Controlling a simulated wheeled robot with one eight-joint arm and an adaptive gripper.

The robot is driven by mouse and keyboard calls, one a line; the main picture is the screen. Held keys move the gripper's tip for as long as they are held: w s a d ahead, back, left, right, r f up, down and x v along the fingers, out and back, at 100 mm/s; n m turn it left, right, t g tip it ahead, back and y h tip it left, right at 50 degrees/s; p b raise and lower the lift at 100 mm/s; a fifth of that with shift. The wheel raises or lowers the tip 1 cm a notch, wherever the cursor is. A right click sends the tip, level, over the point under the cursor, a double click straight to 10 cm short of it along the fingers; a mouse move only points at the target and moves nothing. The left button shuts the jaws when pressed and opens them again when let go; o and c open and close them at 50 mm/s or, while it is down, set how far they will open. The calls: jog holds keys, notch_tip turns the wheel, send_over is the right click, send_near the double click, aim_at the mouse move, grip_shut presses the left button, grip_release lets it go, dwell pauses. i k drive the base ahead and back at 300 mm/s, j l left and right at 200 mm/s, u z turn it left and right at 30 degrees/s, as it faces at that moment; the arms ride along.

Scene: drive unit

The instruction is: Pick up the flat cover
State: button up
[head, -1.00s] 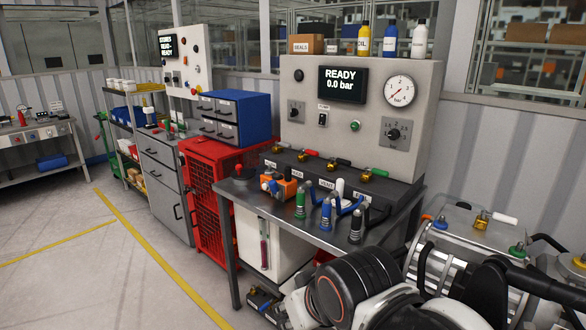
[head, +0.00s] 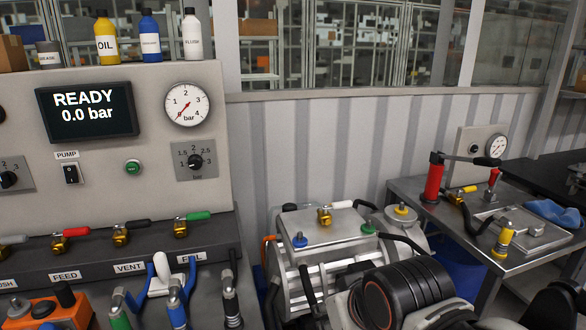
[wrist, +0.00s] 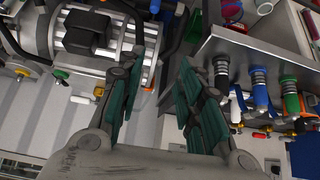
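A flat, light-grey metal plate with a small raised fitting, which looks like the flat cover (head: 522,232), lies on the metal side table (head: 408,190) at the right of the head view. My gripper (wrist: 160,100) shows in the wrist view with its two green-padded fingers spread apart and nothing between them. The wrist view looks toward the drive unit and the bench hoses, and the plate cannot be made out there. The gripper is well apart from the plate. My dark arm joint (head: 400,293) shows low in the head view.
The side table also holds a red hand pump (head: 433,178), a yellow-capped fitting (head: 503,240), a blue cloth (head: 553,212) and a gauge panel (head: 483,148). The drive unit (head: 330,245) stands between it and the test bench (head: 130,150), whose upright hoses (head: 178,305) stand close.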

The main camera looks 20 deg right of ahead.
aim_at(524, 222)
jog(key=i+j+z, duration=0.1)
jog(key=z, duration=0.3)
jog(key=i+j+z, duration=0.1)
jog(key=j+z, duration=0.15)
jog(key=z, duration=0.15)
jog(key=j+z, duration=0.25)
jog(key=z, duration=0.2)
jog(key=i+j+z, duration=0.1)
jog(key=j+z, duration=0.15)
jog(key=z, duration=0.15)
jog(key=j+z, duration=0.25)
jog(key=z, duration=0.15)
jog(key=i+l, duration=0.3)
jog(key=i+l+u, duration=0.1)
jog(key=i+l, duration=0.2)
jog(key=l, duration=0.2)
jog(key=i+l, duration=0.3)
jog(key=i+l+u, duration=0.1)
jog(key=i+l, duration=0.15)
jog(key=l, duration=0.3)
jog(key=i+l, duration=0.55)
jog(key=l, duration=0.3)
jog(key=u, duration=0.05)
